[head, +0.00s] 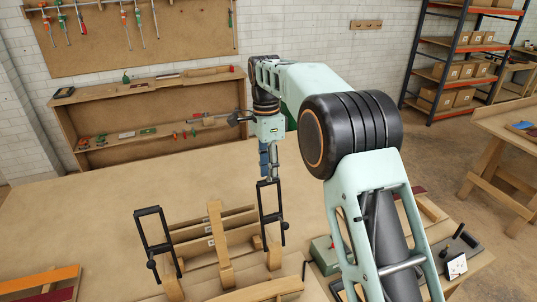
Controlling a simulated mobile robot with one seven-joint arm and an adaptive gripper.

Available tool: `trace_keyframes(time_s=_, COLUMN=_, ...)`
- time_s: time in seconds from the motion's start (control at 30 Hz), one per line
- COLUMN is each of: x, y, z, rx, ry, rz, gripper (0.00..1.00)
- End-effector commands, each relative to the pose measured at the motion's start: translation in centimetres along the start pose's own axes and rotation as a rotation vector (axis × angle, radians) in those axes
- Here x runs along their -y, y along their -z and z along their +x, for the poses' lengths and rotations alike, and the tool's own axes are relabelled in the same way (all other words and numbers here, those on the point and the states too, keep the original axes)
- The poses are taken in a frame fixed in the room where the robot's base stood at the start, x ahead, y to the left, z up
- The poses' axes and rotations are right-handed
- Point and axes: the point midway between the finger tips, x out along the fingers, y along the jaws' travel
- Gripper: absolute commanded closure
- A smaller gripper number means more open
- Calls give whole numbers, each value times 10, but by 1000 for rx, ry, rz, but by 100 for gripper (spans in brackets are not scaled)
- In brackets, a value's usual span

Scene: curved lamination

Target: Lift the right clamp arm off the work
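The right clamp arm (281,212), a black rectangular frame with a round knob low on its side, stands upright at the right end of the wooden work (226,244). The matching left clamp arm (142,233) stands tilted at the left end. My gripper (268,176) points down directly over the top bar of the right clamp arm, its tips at or very near that bar. The fingers are small and seen edge-on, so whether they grip the bar is unclear. My own arm hides part of the bench at the right.
The bench top (75,215) is clear behind and left of the work. An orange and dark red wooden frame (42,283) lies at front left. A low wooden shelf unit (150,95) stands at the back. A black tray (462,250) sits at the right.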

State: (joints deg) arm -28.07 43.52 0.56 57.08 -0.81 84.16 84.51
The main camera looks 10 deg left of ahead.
Motion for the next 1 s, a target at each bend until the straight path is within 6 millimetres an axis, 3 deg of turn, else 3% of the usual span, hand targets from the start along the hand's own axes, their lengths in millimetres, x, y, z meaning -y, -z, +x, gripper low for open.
trace_keyframes(time_s=0.2, x=-1, y=0, z=-45, rx=-1, ry=2, rz=0, gripper=69)
trace_keyframes(time_s=0.43, x=-3, y=0, z=-80, rx=-1, ry=-2, rz=0, gripper=69)
trace_keyframes(time_s=0.7, x=-4, y=0, z=-98, rx=-1, ry=-6, rz=1, gripper=69)
trace_keyframes(time_s=1.0, x=-4, y=0, z=-101, rx=-1, ry=-6, rz=1, gripper=69)
